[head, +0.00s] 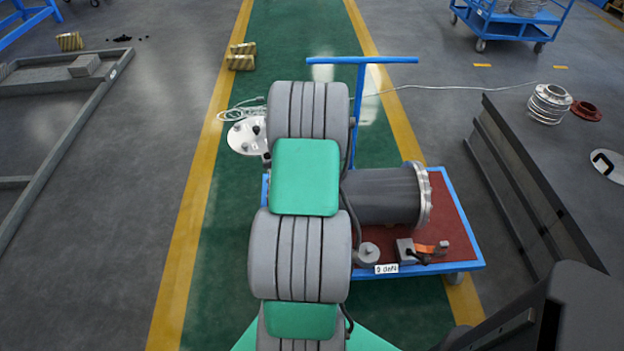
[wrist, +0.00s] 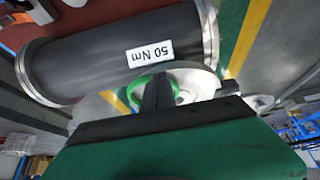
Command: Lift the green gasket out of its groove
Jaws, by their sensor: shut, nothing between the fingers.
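The green gasket (wrist: 133,91) shows in the wrist view as a thin ring, partly hidden behind my fingers. I cannot tell whether it sits in its groove or is clear of it. My gripper (wrist: 159,80) is shut and empty, its dark fingertips overlapping the ring in the picture. The grey shell (wrist: 105,55), with a "50 Nm" label and metal end flanges, lies beside the fingers. It also lies on its side in the head view (head: 380,195). In the head view my arm hides the gasket and most of the gripper.
The shell rests on a blue-edged cart (head: 448,212) with a red top and small tools. A pale round plate (head: 243,138) is left of my arm and shows beyond the fingers. Dark panels (head: 530,180) stand to the right.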

